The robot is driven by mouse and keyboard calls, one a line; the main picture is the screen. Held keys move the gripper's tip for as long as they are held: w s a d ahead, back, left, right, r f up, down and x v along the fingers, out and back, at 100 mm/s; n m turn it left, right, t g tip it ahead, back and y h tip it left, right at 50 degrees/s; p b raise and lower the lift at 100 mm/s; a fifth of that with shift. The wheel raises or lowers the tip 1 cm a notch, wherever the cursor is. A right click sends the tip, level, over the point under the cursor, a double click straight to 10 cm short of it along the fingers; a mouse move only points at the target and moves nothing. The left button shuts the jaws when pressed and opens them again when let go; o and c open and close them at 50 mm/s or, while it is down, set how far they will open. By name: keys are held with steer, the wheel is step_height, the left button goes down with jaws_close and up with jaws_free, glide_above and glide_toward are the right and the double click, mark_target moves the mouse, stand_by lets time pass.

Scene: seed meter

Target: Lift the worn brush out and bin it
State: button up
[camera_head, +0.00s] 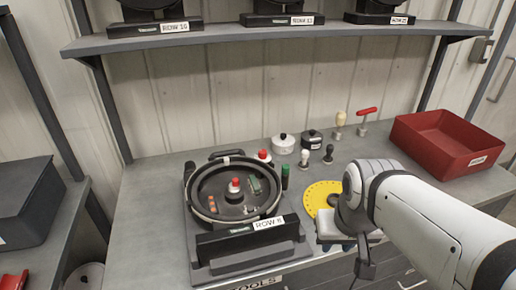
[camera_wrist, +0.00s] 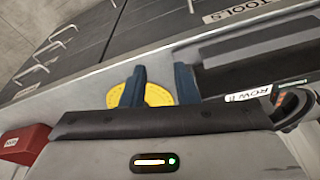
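I cannot tell for sure which part is the worn brush. A red bin (camera_head: 440,150) with a small label stands at the back right. My gripper (camera_head: 337,246) is right of the meter, above the bench front. In the wrist view its two dark blue fingers (camera_wrist: 160,88) are apart with nothing between them.
A yellow disc (camera_head: 318,196) lies right of the meter, near my gripper. A dark green cylinder (camera_head: 285,177), lidded pots (camera_head: 283,144) and small handled tools (camera_head: 362,120) stand behind. A shelf (camera_head: 240,36) with more meters hangs above. Bare bench (camera_head: 150,200) lies left.

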steer(key=w+a+r+n+p, duration=0.1)
steer(key=w+a, duration=0.2)
steer(key=w, duration=0.4)
steer(key=w+a+r+g+p, duration=0.1)
steer(key=w+a+p, duration=0.1)
steer(key=w+a, duration=0.2)
steer(key=w+a+r+n+p, duration=0.1)
steer(key=w+a, duration=0.2)
steer(key=w, duration=0.6)
steer(key=shift+w+a+n+g, duration=0.2)
steer(key=shift+w+n+g, duration=0.1)
steer(key=shift+g, duration=0.1)
steer(key=p, duration=0.1)
glide_above(255, 184)
steer(key=f, duration=0.3)
steer(key=shift+s+d+f+n+g, duration=0.2)
steer(key=shift+d+n+g, duration=0.1)
steer(key=shift+n+g, duration=0.1)
steer(key=shift+w+a+f, duration=0.1)
steer(key=shift+f, duration=0.25)
step_height(255, 184, down, 7)
steer(key=shift+a+f+p, duration=0.1)
steer(key=shift+a+p, duration=0.05)
steer(key=shift+p, duration=0.9)
